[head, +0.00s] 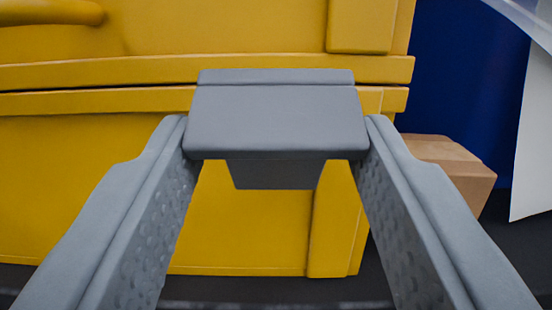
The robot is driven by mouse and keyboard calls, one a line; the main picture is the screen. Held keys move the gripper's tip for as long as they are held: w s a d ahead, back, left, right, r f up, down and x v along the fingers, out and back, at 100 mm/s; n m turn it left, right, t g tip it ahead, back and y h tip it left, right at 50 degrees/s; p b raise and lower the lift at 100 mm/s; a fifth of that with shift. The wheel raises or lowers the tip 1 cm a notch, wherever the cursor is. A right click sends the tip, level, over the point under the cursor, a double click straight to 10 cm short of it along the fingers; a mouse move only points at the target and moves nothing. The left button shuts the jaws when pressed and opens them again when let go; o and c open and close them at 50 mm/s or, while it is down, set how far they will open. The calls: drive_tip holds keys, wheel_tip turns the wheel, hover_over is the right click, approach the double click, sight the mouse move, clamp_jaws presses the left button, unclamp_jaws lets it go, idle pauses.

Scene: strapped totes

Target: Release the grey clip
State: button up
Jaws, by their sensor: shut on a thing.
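The grey clip (275,120) is in the middle of the head view, in front of the seam between lid and body of a yellow tote (90,180). It has a wide upper face and a narrower block below. My gripper (276,140) has one finger on each side of the clip and is shut on it. The fingertips meet the clip's left and right ends. The clip hides part of the seam, so I cannot see how it joins the tote.
A dark blue surface (455,85) stands to the right behind the tote. A light brown block (450,165) sits at the tote's right, near my right finger. A pale sheet-like panel (532,140) is at the far right edge. The tote rests on a dark surface (270,290).

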drive_tip(key=shift+t, duration=0.3)
drive_tip(key=shift+s+f, duration=0.25)
drive_tip(key=shift+f, duration=0.4)
drive_tip(key=shift+s+f, duration=0.2)
drive_tip(key=shift+f, duration=0.5)
drive_tip(key=shift+s+f, duration=0.25)
drive_tip(key=shift+f, duration=0.4)
drive_tip(key=o, duration=1.4)
